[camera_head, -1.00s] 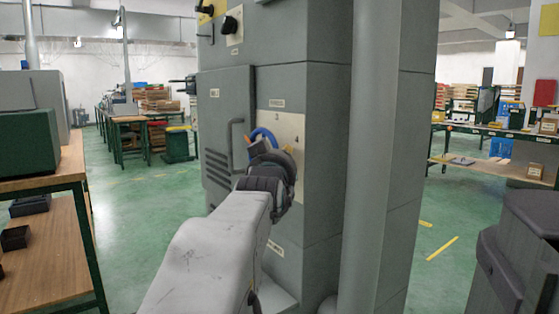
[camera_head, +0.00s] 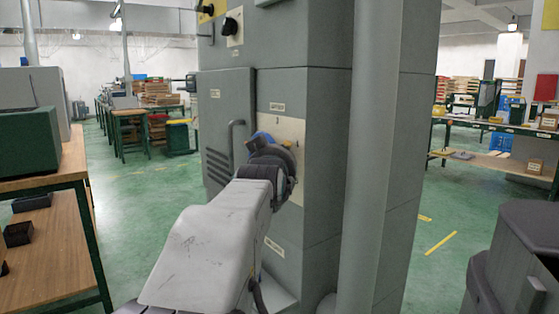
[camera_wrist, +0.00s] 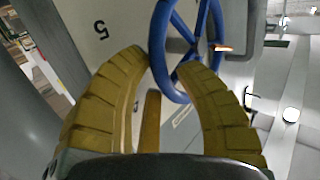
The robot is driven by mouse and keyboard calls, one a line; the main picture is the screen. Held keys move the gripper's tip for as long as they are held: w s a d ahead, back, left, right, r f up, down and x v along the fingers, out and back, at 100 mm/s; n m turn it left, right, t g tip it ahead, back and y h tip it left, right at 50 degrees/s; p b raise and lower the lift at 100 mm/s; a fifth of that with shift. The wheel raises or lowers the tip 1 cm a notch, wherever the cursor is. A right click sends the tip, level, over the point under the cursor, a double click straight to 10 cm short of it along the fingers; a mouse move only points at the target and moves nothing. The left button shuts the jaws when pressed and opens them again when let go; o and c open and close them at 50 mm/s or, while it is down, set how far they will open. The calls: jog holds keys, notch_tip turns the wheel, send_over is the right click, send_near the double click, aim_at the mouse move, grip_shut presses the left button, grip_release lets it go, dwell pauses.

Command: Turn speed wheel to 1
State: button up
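The speed wheel is a blue spoked ring (camera_wrist: 157,50) in front of a pale plate on the grey machine. A small orange-tipped part (camera_wrist: 222,48) shows at its right side, and a black 5 is on the plate to its left. In the head view, only the top of the blue wheel (camera_head: 262,136) shows; my gripper hides the rest. My gripper (camera_wrist: 165,62) has its two yellow fingers apart, with the near part of the wheel's rim between or just beyond their tips. I cannot tell whether they touch it.
The grey machine cabinet (camera_head: 315,150) has a door with a handle (camera_head: 233,130) left of the plate and a thick column at right. A black knob (camera_head: 230,26) sits above. A wooden-topped bench (camera_head: 40,178) stands at left. Green floor is open between bench and machine.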

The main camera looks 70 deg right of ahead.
jog(key=o, duration=0.3)
jog(key=shift+f, duration=0.15)
jog(key=v, duration=1.2)
jog(key=shift+o, duration=0.2)
